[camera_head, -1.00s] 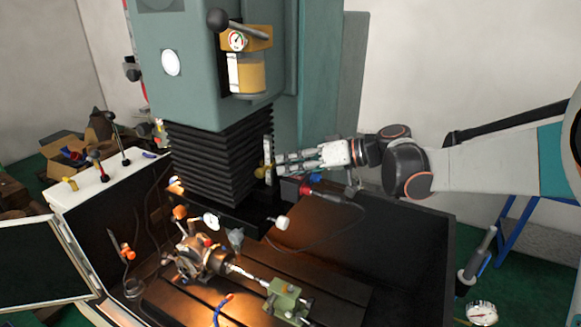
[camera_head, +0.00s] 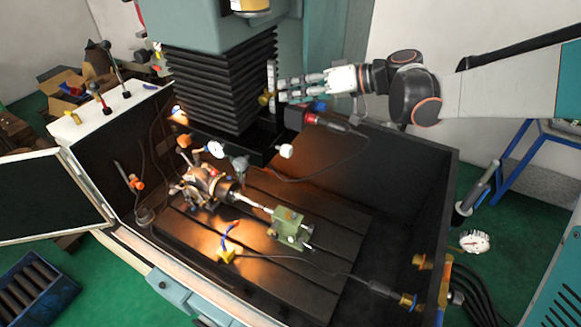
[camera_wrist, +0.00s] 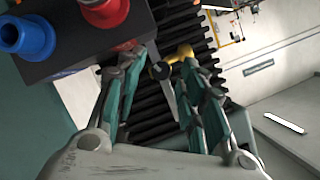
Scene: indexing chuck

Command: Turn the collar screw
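A brass-coloured screw (camera_head: 265,99), likely the collar screw, sits on a pale vertical strip beside the black bellows. It also shows in the wrist view (camera_wrist: 181,54), with a dark round end on its left. My gripper (camera_head: 281,90) points left at it from the right side. Nothing is visibly held.
Black bellows (camera_head: 222,85) stand just left of the screw. A dark box with red and blue fittings (camera_wrist: 84,32) is close to my left finger in the wrist view. Below lie the slotted table (camera_head: 320,278), an indexing chuck (camera_head: 203,184) and a green block (camera_head: 287,224).

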